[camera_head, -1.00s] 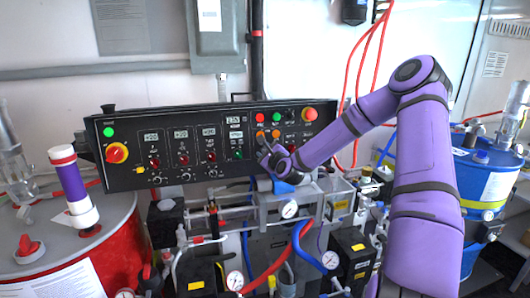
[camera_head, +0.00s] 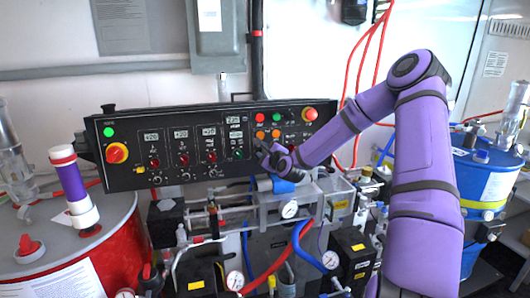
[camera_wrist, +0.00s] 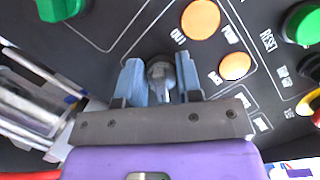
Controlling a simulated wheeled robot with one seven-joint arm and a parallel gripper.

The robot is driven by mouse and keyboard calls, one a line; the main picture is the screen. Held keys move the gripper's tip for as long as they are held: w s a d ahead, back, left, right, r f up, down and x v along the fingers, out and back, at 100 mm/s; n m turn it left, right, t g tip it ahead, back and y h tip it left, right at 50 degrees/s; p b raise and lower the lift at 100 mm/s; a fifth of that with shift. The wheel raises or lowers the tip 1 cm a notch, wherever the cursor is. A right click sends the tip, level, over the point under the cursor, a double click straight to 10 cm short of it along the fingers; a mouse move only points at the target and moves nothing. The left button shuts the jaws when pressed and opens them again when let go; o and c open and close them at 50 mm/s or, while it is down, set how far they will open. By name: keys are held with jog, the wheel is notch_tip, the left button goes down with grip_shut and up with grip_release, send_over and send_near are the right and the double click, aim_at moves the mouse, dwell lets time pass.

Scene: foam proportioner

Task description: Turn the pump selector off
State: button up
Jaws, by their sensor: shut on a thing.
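The pump selector is a small grey knob (camera_wrist: 161,72) on the black control panel (camera_head: 135,128). In the wrist view it sits between the two blue-grey fingers of my gripper (camera_wrist: 158,80), which is shut on it. In the head view my gripper (camera_head: 268,157) is at the lower right part of the panel, and it hides the knob there. The fingers cover the knob's sides, and I cannot read its setting.
Orange buttons (camera_wrist: 201,19) and a green button (camera_wrist: 303,23) lie close to the fingers. A red mushroom button (camera_head: 310,114) is at the panel's right end. Pipes, gauges (camera_head: 289,209) and hoses crowd the space below the panel.

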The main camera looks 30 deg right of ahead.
jog(key=n, duration=0.4)
jog(key=shift+a+f+g+y, duration=0.1)
jog(key=shift+g+y, duration=0.2)
jog(key=shift+g, duration=0.1)
jog(key=shift+f+n+g, duration=0.1)
jog(key=shift+n+g, duration=0.3)
jog(key=shift+n, duration=1.2)
jog(key=o, duration=0.5)
jog(key=shift+o, duration=0.2)
jog(key=s+r, duration=0.1)
jog(key=s, duration=0.9)
jog(key=shift+s+r, duration=0.35)
jog(key=shift+r, duration=0.05)
jog(key=shift+a, duration=0.1)
